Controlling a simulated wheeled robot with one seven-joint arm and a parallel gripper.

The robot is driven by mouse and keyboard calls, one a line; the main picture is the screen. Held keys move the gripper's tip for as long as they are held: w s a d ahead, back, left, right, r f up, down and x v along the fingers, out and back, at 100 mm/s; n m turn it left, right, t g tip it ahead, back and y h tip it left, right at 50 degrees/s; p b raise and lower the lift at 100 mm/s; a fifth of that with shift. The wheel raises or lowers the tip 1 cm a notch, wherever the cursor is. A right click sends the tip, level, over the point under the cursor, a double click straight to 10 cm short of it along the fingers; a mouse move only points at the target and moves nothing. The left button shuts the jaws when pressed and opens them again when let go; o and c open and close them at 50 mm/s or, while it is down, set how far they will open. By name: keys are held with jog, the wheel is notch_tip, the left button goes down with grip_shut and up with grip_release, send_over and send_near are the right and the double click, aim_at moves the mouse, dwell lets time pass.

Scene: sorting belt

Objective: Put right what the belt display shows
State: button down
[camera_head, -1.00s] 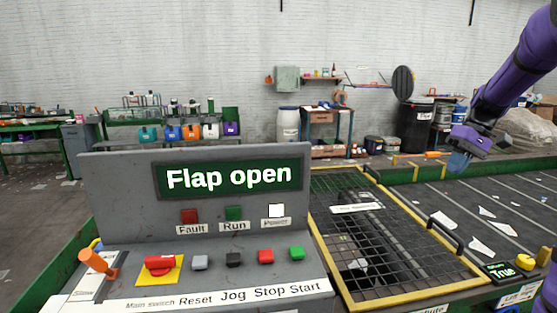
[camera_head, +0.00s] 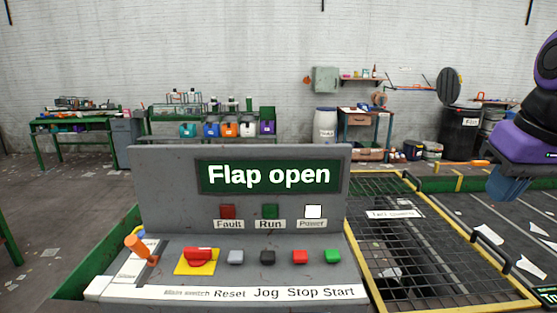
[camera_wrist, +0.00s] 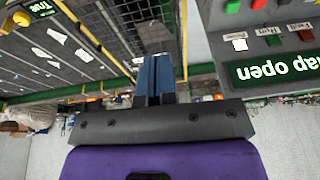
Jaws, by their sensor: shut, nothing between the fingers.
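The belt display (camera_head: 268,175) on the grey control panel reads "Flap open". Below it are a dark red Fault lamp (camera_head: 228,211), a dark green Run lamp (camera_head: 270,211) and a white, lit Power lamp (camera_head: 313,211). The flap, a mesh grid in a yellow frame (camera_head: 455,248) with a dark handle (camera_head: 488,234), lies right of the panel; I cannot tell if it is fully down. My gripper (camera_head: 507,197) is at the right, above the belt, apart from the flap. Its blue fingers (camera_wrist: 154,60) are together and empty in the wrist view.
The panel's lower ledge has an orange lever (camera_head: 137,246), a red main switch (camera_head: 198,256) on yellow, and grey Reset (camera_head: 236,257), black Jog (camera_head: 267,257), red Stop (camera_head: 300,257) and green Start (camera_head: 332,257) buttons. White scraps lie on the belt (camera_head: 490,212).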

jog(key=s+a+f+t, duration=0.1)
jog(key=s+a+f, duration=0.1)
jog(key=s, duration=0.4)
jog(key=shift+a+t, duration=0.15)
jog(key=shift+t, duration=0.25)
